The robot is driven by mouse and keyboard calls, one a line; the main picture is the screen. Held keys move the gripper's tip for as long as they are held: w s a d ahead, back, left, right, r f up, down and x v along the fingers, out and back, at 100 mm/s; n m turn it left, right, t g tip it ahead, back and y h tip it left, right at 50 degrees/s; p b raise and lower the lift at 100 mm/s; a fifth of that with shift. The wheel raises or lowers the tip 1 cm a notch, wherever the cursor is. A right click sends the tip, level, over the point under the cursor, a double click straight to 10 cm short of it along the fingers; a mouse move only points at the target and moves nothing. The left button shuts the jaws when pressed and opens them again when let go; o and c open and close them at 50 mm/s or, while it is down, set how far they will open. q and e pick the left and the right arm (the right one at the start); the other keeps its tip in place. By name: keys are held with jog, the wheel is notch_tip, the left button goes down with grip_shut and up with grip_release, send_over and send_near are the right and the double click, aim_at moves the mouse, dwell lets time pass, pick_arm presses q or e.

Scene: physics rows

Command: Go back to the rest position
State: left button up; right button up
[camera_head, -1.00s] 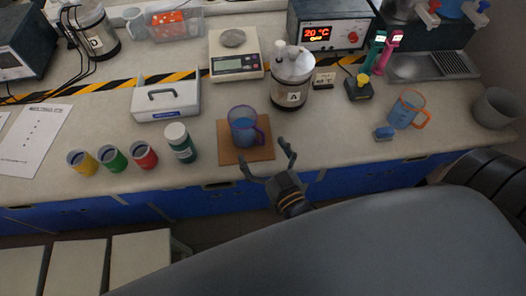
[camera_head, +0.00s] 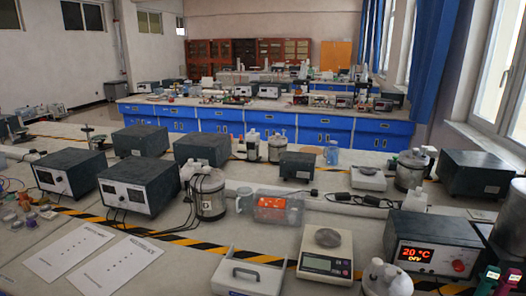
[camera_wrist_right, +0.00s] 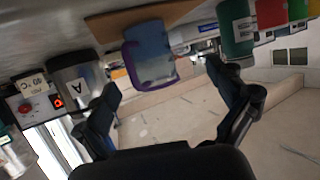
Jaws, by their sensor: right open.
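My right gripper (camera_wrist_right: 162,78) shows in the right wrist view with its two dark fingers spread wide and nothing held between them. A purple-rimmed mug with blue contents (camera_wrist_right: 150,55) appears beyond the fingertips, tilted by the camera angle and apart from the fingers. It stands against a brown square mat (camera_wrist_right: 125,24). Neither gripper shows in the head view, and my left gripper is in no current view.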

jog(key=s+d+f+g+h, duration=0.1)
jog(key=s+d+g, duration=0.2)
jog(key=s+g, duration=0.3)
jog(key=s+d+g+h, duration=0.1)
jog(key=s+d+g, duration=0.25)
jog(key=s, duration=0.35)
notch_tip(320, 180, down, 25)
jog(key=s+a+g, duration=0.1)
jog(key=g, duration=0.1)
jog(key=s+d+f+g, duration=0.1)
jog(key=s+d+f, duration=0.2)
jog(key=s+f, duration=1.4)
jog(key=shift+s, duration=0.25)
